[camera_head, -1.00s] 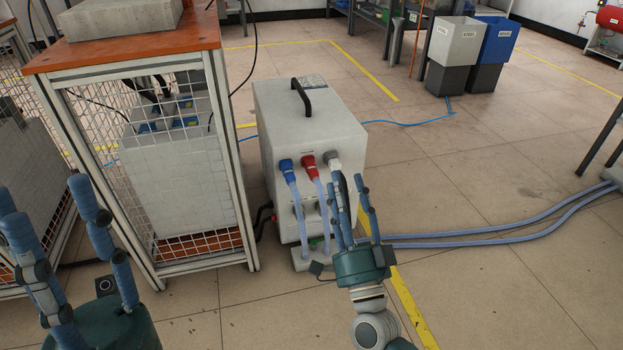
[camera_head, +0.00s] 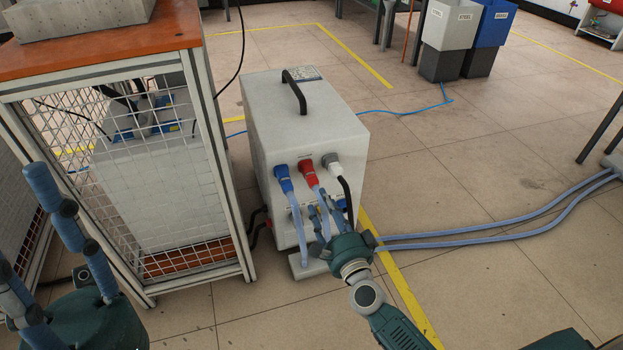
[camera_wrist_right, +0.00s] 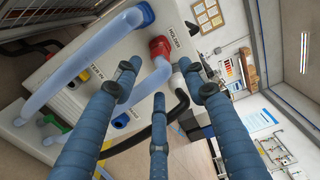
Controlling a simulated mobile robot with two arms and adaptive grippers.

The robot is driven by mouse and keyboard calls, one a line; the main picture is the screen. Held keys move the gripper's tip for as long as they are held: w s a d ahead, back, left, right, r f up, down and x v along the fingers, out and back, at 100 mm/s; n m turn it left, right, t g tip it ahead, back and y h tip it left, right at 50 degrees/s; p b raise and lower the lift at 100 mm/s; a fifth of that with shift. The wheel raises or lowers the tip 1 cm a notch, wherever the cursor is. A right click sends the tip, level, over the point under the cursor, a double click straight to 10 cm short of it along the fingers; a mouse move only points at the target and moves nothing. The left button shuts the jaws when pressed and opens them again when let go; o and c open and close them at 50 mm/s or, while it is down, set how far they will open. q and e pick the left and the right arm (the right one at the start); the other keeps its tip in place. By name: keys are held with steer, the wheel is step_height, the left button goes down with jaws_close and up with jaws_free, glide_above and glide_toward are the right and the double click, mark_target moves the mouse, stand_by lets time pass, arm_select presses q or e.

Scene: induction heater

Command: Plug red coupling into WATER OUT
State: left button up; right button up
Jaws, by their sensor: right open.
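In the wrist view the red coupling (camera_wrist_right: 159,48) is beside the word HOLDER. My right gripper (camera_head: 324,208) is open in front of the cabinet, below the red coupling. In the wrist view its fingers (camera_wrist_right: 163,88) spread near the red coupling's hose, holding nothing. The WATER OUT label is not readable; a blue port (camera_wrist_right: 119,122) shows lower down. My left gripper (camera_head: 25,225) is open and empty at far left.
A caged workbench (camera_head: 120,190) stands close left of the cabinet (camera_head: 300,125). Pale hoses (camera_head: 480,228) run right across the floor. The floor on the right is mostly free.

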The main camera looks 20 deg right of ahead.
mark_target(316, 188)
steer(key=shift+w+a+b, duration=0.2)
steer(key=shift+w+b, duration=0.55)
steer(key=shift+w, duration=3.75)
jaws_close()
steer(key=o, duration=0.5)
jaws_free()
steer(key=s, duration=1.2)
steer(key=shift+d, duration=0.25)
